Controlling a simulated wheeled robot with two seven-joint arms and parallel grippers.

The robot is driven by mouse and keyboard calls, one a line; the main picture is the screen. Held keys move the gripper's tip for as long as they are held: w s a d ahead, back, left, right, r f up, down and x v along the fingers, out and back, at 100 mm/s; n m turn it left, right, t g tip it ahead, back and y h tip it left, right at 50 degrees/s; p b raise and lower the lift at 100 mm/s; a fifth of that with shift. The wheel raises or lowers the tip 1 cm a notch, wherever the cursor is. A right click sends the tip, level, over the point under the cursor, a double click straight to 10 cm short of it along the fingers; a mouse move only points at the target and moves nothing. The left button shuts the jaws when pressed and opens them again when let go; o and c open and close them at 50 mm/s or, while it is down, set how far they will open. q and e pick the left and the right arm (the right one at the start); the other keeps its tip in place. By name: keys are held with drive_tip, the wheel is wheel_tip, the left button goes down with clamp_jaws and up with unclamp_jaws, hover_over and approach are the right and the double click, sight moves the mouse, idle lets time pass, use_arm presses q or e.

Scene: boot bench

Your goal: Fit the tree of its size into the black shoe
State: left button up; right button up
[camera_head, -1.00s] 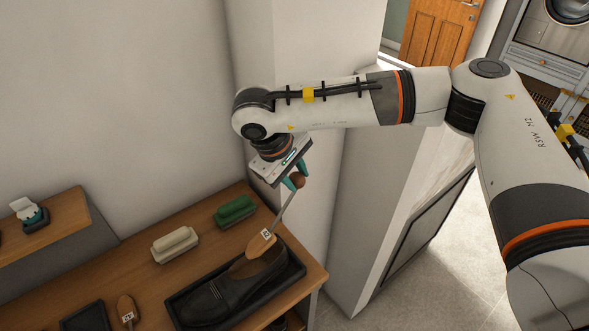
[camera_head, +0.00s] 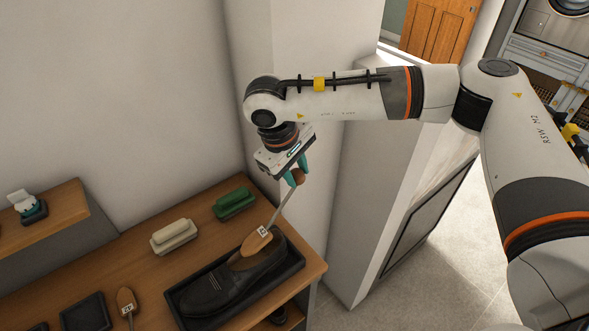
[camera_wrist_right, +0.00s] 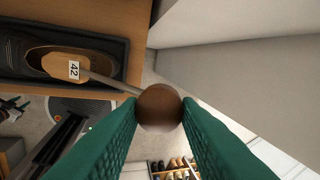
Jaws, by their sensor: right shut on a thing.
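The black shoe (camera_head: 216,288) lies in a dark tray (camera_head: 296,268) on the wooden bench. It also shows at the upper left of the right wrist view (camera_wrist_right: 36,62). My right gripper (camera_head: 296,178) is shut on the round brown knob (camera_wrist_right: 160,106) of a wooden shoe tree (camera_head: 255,243). The tree carries a tag reading 42, clear in the right wrist view (camera_wrist_right: 58,65). Its rod slants down from the knob to the wooden part, which is at the shoe's opening. The shoe hides the tree's front end, so its depth inside is unclear. My left gripper is not in view.
A second tagged tree (camera_head: 126,301) lies on the bench beside a dark square tray (camera_head: 87,313). A cream brush (camera_head: 174,236) and a green brush (camera_head: 234,203) lie behind the shoe. A white wall and pillar (camera_head: 300,90) rise behind the bench.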

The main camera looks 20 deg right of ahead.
sight(289, 194)
drive_tip(key=shift+a, duration=0.15)
idle(0.4)
drive_tip(key=shift+b, duration=0.45)
idle(0.5)
drive_tip(key=shift+f, duration=0.1)
idle(0.5)
drive_tip(key=shift+f+b, duration=2.45)
drive_tip(key=shift+f, duration=0.45)
drive_tip(key=shift+s+a+f+y+b, duration=0.1)
drive_tip(key=shift+a+f+y+b, duration=0.15)
drive_tip(key=shift+f+b, duration=0.35)
drive_tip(key=shift+a+f+y+b, duration=0.1)
drive_tip(key=shift+f+y+b, duration=0.15)
drive_tip(key=shift+f+b, duration=0.3)
drive_tip(key=shift+f, duration=0.15)
